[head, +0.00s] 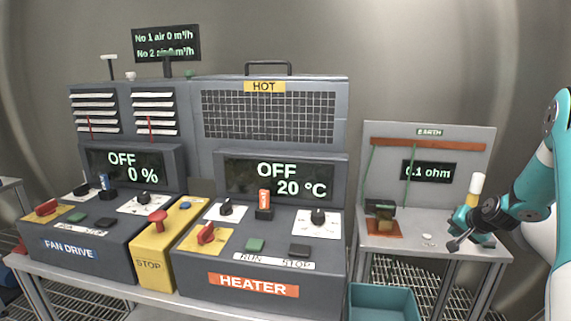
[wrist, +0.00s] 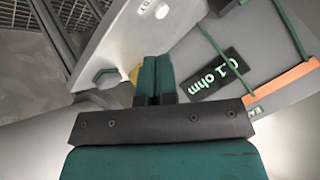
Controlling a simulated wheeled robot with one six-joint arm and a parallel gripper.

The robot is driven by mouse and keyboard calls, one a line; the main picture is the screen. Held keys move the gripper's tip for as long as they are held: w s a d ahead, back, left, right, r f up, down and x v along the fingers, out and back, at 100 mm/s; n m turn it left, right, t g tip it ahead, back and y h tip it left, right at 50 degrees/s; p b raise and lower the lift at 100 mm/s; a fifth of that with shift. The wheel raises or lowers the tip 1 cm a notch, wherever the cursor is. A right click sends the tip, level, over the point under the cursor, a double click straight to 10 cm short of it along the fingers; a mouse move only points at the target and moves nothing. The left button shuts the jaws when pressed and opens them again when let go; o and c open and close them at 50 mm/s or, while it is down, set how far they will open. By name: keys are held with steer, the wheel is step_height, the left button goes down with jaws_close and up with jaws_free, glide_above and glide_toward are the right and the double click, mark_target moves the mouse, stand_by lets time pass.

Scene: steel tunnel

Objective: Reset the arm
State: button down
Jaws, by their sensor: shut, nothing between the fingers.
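My teal arm (head: 537,185) comes in from the right in the head view and bends down over the small table at the right. My gripper (head: 456,243) is low beside the earth panel's table, its fingers pointing left. In the wrist view my gripper (wrist: 153,75) has its two dark teal fingers pressed together with nothing between them. A white and yellow upright piece (head: 476,188) shows just behind my wrist. Whether my gripper touches the table cannot be told.
The earth panel (head: 480,143) reads 0.1 ohm; its display also shows in the wrist view (wrist: 215,75). A teal bin (head: 383,302) stands below. The heater unit (head: 262,285), yellow stop box (head: 158,250) and fan drive unit (head: 75,250) line the bench leftward.

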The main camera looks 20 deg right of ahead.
steer(key=a+r+n+g+y, duration=0.1)
steer(key=a+r+n+y, duration=0.3)
steer(key=a, duration=0.7)
steer(key=a+r+n+g, duration=0.15)
steer(key=a+r, duration=0.35)
steer(key=a, duration=0.7)
steer(key=a+r+n+y, duration=0.2)
steer(key=a+r+n, duration=0.25)
steer(key=a, duration=0.65)
steer(key=s+a+r+n+g+y, duration=0.1)
steer(key=s+a+r+n+g, duration=0.3)
steer(key=s+a, duration=0.95)
steer(key=s+a+r+n+g, duration=0.1)
steer(key=s+a+n, duration=0.4)
steer(key=s, duration=0.7)
steer(key=shift+s+a+g, duration=0.2)
steer(key=shift+a+g, duration=0.25)
